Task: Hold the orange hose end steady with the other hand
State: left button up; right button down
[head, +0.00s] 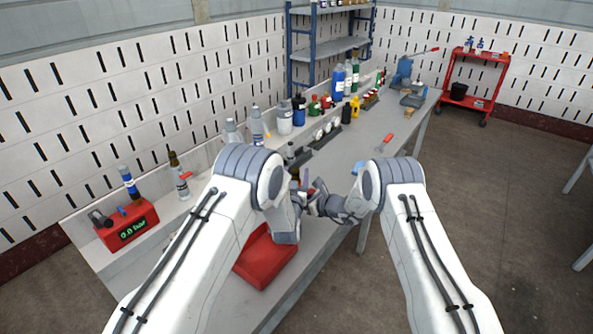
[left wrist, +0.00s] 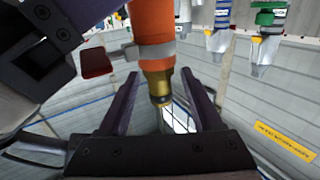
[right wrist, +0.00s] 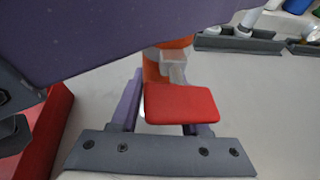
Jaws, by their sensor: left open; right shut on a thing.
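The orange hose end (left wrist: 150,22) hangs down in the left wrist view, with a grey band, a brass tip (left wrist: 158,82) and a red tab (left wrist: 97,62) at its side. My left gripper (left wrist: 158,85) is open, its fingers apart on either side of the brass tip. In the right wrist view the orange hose end (right wrist: 172,43) is partly hidden behind the red tab (right wrist: 183,103). My right gripper (right wrist: 163,95) is shut on the hose end, its grip largely hidden by the tab. In the head view both grippers meet over the bench, mostly hidden by my arms.
A red tray (head: 265,262) lies on the bench (head: 365,148) below my left arm. A red box with a display (head: 128,228) stands at the left. Bottles (head: 298,110) and fittings line the back edge. A red-handled tool (head: 385,143) lies on the bench, which is fairly clear around it.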

pick_arm(q)
jog(key=shift+w+d, duration=0.15)
jog(key=shift+w, duration=1.25)
jog(key=c, duration=1)
grip_shut()
